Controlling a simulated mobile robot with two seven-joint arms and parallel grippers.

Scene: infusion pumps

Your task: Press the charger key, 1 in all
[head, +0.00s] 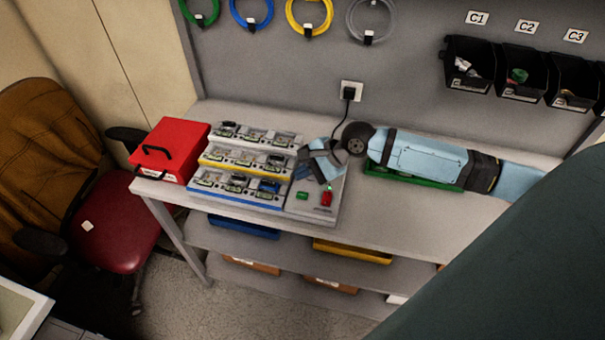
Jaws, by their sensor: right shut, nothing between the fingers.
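The charger (312,209) is a grey box on the bench, at the right end of the tiered rack. Its sloped top carries a green key or lamp (302,195) and a red switch (327,198). My right gripper (329,181) comes in from the right and is shut, with its tips pointing down over the upper part of the charger's top. Whether the tips touch the surface I cannot tell. The gripper hides part of the charger's top. My left gripper is not in view.
The tiered rack (202,179) with several devices stands left of the charger, beside a red case (163,151). A green tray (410,177) lies under my right arm. A black cord runs to the wall socket (350,92). Bins (520,80) hang at upper right. A chair (100,230) stands left.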

